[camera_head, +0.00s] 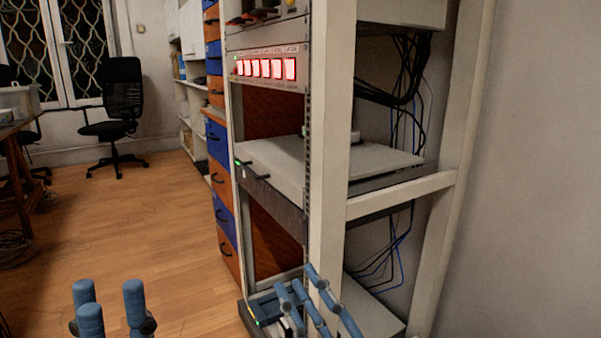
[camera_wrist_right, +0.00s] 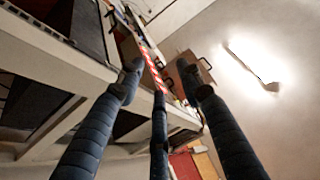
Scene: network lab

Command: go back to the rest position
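My left gripper (camera_head: 108,297) is at the bottom left of the head view, its blue fingers pointing up and spread apart with nothing between them. Its lower part is cut off by the frame edge. My right gripper (camera_head: 298,284) is at the bottom centre, in front of the lower part of the equipment rack (camera_head: 330,180). Its fingers are apart and I see nothing held. In the right wrist view my right gripper (camera_wrist_right: 158,82) also shows three spread fingers with no object between them. Whether it touches the rack cannot be told.
The rack carries a panel of red-lit switches (camera_head: 270,67), a grey shelf unit (camera_head: 275,165) and a low device (camera_head: 265,308) near my right gripper. Blue and orange drawers (camera_head: 218,145) stand behind. A black chair (camera_head: 120,105) is farther back. Wooden floor (camera_head: 140,215) is open at left.

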